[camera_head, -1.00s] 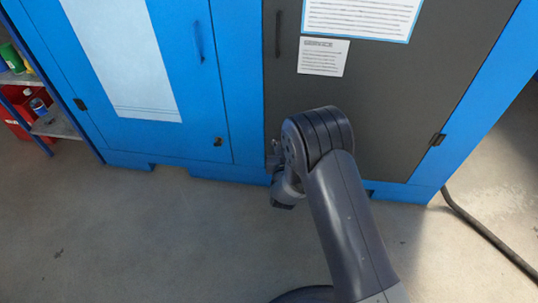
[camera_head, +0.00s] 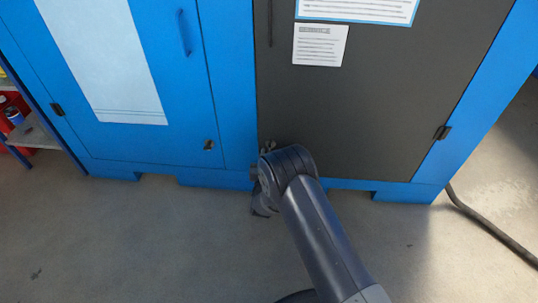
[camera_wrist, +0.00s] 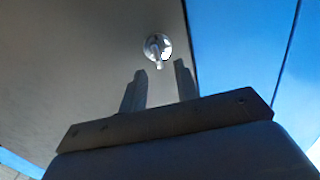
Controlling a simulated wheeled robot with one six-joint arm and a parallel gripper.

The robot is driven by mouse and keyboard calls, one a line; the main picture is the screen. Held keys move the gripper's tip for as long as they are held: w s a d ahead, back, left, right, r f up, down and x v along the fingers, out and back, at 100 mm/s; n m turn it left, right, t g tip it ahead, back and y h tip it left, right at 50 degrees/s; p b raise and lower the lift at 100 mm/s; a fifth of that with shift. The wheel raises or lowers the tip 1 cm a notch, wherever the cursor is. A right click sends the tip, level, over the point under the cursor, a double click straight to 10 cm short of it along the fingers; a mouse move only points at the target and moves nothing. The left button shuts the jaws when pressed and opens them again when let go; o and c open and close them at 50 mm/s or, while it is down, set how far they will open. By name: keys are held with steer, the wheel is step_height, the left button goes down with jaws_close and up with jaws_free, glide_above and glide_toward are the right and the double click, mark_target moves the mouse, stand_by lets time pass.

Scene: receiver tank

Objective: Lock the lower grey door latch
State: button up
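The lower grey door latch (camera_wrist: 157,47) is a small round metal fitting with a short protruding handle, on the grey door (camera_wrist: 90,40) near its edge. In the wrist view it lies just beyond my gripper (camera_wrist: 160,73). The two dark fingers are apart, with nothing between them; the latch shows above the gap, and I see no contact. In the head view the grey door (camera_head: 375,100) is shut, and my arm's joint covers its lower left corner, hiding most of my gripper.
A blue door (camera_head: 165,60) with its own small latch (camera_head: 208,145) is to the left. A shelf (camera_head: 35,132) stands at the far left. A dark hose (camera_head: 485,230) lies on the floor at right. The floor in front of the cabinet looks clear.

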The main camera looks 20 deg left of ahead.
mark_target(270, 146)
steer(key=shift+x, duration=1.1)
jaws_close()
